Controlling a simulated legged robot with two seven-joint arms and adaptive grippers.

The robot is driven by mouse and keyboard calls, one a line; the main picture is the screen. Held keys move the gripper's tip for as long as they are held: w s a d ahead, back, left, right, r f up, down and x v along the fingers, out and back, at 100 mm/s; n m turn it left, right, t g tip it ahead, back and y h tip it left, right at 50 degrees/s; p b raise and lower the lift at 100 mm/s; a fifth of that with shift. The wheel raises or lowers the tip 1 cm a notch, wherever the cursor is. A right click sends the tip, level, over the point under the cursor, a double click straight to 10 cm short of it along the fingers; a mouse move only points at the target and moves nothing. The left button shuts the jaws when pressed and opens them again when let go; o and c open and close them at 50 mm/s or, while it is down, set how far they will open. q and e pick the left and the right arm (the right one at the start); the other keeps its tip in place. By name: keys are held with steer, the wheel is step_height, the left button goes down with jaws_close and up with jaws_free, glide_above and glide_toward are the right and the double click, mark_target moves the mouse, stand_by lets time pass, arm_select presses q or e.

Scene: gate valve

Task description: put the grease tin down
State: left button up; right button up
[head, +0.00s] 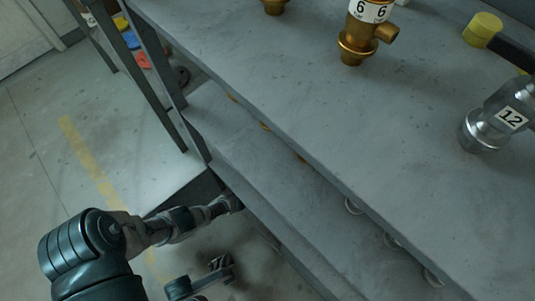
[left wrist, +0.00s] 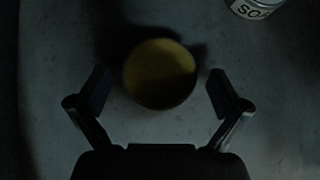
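In the left wrist view, a round tin with a dull yellow top (left wrist: 160,73), which I take to be the grease tin, stands on a grey surface. My left gripper (left wrist: 160,90) is open, with one finger on each side of the tin and a visible gap at both sides. In the head view, my left arm reaches to the lower shelf, where its end goes out of sight; the tin is hidden there. What looks like my right gripper (head: 202,278) shows at the bottom of the head view, low in front of the shelves; its opening is unclear.
A tin with a partly visible "SO" label (left wrist: 255,8) stands at the top right of the left wrist view. The bench top (head: 290,90) overhangs the lower shelf (head: 270,165). Brass valve (head: 352,45) and silver fitting (head: 485,130) stand on the bench. Several rims show under its edge.

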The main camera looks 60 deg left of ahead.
arm_select(q)
steer(key=shift+s+a+r, duration=0.4)
steer(key=shift+s, duration=0.05)
steer(key=v, duration=1)
steer(key=shift+s+d+r, duration=0.2)
steer(key=shift+s+d, duration=0.05)
steer(key=shift+d, duration=0.15)
steer(key=shift+s, duration=0.1)
